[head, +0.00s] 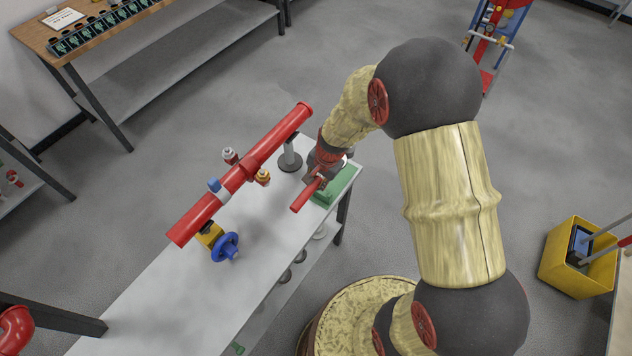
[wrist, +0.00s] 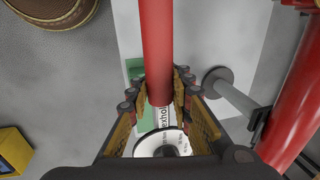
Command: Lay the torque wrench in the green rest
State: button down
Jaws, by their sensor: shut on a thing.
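The torque wrench shows as a red bar (head: 306,194) in the head view and as a red shaft (wrist: 156,45) in the wrist view. My gripper (head: 318,179) is shut on it above the far right end of the bench. In the wrist view the fingers (wrist: 157,92) lie on both sides of the shaft, and a round white dial sits between them. The green rest (head: 345,182) is on the bench just beyond and below my gripper, partly hidden by it. It also shows in the wrist view (wrist: 134,68), mostly behind the wrench. I cannot tell whether they touch.
A red pipe (head: 215,205) with a blue handwheel valve (head: 225,247) runs above the white bench (head: 170,290), left of my gripper. A grey post (head: 290,158) stands close by. A yellow bin (head: 575,262) is on the floor at right.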

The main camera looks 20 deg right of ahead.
jog(key=shift+s+d+b+x, duration=0.2)
jog(key=shift+b+x, duration=0.7)
jog(key=shift+x, duration=0.3)
jog(key=shift+s+d+b+x, duration=0.1)
jog(key=shift+s+b+x, duration=0.1)
jog(key=shift+b+x, duration=0.9)
jog(key=shift+s+d+b+x, duration=0.2)
jog(key=shift+b+x, duration=0.55)
jog(key=shift+x, duration=0.55)
jog(key=shift+f, duration=0.25)
jog(key=shift+s+b+x, duration=0.2)
jog(key=shift+b+x, duration=0.75)
jog(key=shift+x, duration=0.2)
jog(key=c, duration=1.5)
grip_release()
jog(key=shift+s+d+f, duration=0.1)
jog(key=shift+c, duration=0.2)
jog(key=shift+s+f, duration=0.1)
jog(key=v, duration=1.2)
